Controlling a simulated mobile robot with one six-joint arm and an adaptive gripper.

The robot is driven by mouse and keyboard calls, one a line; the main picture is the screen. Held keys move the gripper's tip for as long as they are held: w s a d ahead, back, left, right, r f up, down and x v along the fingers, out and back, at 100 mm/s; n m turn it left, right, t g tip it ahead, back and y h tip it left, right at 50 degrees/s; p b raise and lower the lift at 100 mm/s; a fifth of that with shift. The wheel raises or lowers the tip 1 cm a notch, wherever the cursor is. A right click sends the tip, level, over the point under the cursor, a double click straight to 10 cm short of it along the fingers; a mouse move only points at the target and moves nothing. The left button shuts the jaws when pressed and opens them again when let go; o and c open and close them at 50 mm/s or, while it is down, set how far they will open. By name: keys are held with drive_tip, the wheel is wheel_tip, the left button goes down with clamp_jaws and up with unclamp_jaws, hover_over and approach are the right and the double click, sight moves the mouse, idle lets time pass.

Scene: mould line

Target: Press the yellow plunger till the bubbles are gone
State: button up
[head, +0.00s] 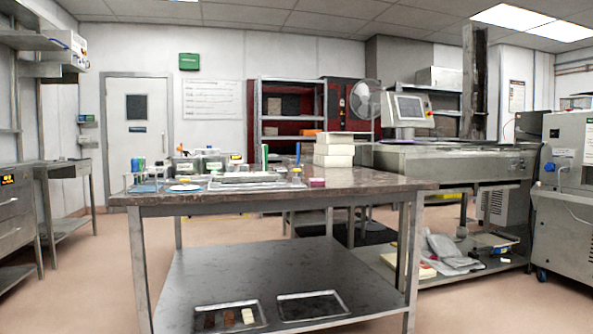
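The metal worktable (400,183) stands ahead of me, crowded with small items. A small yellow piece (296,170) shows near the right end of the shallow tray (257,184) on the table. It is too small to tell whether it is the yellow plunger or how far down it sits. I cannot make out any bubbles. My gripper is not in view.
White boxes (334,149) are stacked at the table's back right, near a pink block (317,183). Tubs (213,161) and a tube rack (146,183) stand at the left. The lower shelf (270,272) holds two trays. Floor (85,280) is clear at left.

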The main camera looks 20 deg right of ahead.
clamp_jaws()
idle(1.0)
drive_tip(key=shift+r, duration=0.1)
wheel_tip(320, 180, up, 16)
drive_tip(key=p, duration=1.6)
